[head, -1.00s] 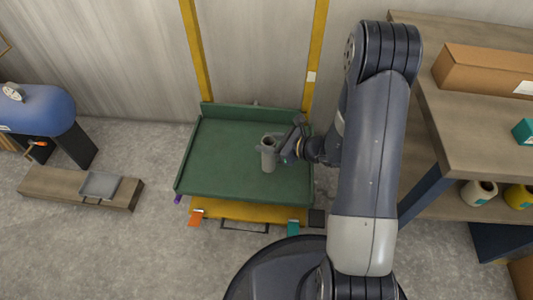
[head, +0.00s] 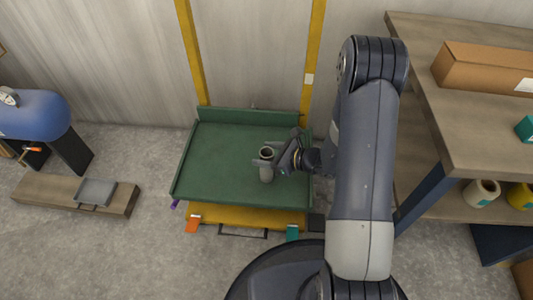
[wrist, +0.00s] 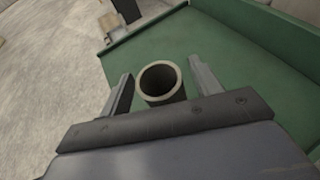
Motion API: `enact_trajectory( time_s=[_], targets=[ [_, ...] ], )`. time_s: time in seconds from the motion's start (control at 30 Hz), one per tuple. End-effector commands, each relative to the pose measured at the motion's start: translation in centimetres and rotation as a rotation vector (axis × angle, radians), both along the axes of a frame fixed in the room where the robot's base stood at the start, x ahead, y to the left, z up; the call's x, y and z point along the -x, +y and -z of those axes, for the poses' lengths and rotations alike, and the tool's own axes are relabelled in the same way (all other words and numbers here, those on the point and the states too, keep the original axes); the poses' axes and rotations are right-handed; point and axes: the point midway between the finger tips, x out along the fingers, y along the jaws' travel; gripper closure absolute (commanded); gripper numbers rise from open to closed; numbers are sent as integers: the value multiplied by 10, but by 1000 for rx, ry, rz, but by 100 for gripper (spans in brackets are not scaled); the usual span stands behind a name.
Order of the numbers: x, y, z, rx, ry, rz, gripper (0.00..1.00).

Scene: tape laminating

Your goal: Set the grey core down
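The grey core (head: 267,174) is a short hollow tube. It stands upright on the green platform (head: 215,165), right of its middle. In the wrist view, the core (wrist: 160,82) shows its open round end between my two fingers. My gripper (head: 280,160) reaches in from the right at the core. In the wrist view, my gripper (wrist: 161,80) has one finger on each side of the core, with a narrow gap showing on both sides, so it looks open around it. The core's lower end is partly hidden in the wrist view.
The platform has a raised back edge and yellow uprights (head: 313,70) behind. A wooden shelf (head: 480,120) with a cardboard box (head: 485,68) and rolls stands at the right. A blue tank (head: 38,112) and a low wooden block (head: 70,193) are at the left. The platform's left half is clear.

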Motion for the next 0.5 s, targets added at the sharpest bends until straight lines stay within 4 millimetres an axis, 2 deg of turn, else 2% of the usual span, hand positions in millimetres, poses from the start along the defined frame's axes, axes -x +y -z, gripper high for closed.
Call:
enact_trajectory(
  time_s=[0.37, 0.5],
  targets=[
    [0, -1, -6, 0, 0, 0, 38],
    [10, -19, -14, 0, 0, 5, 38]
  ],
)
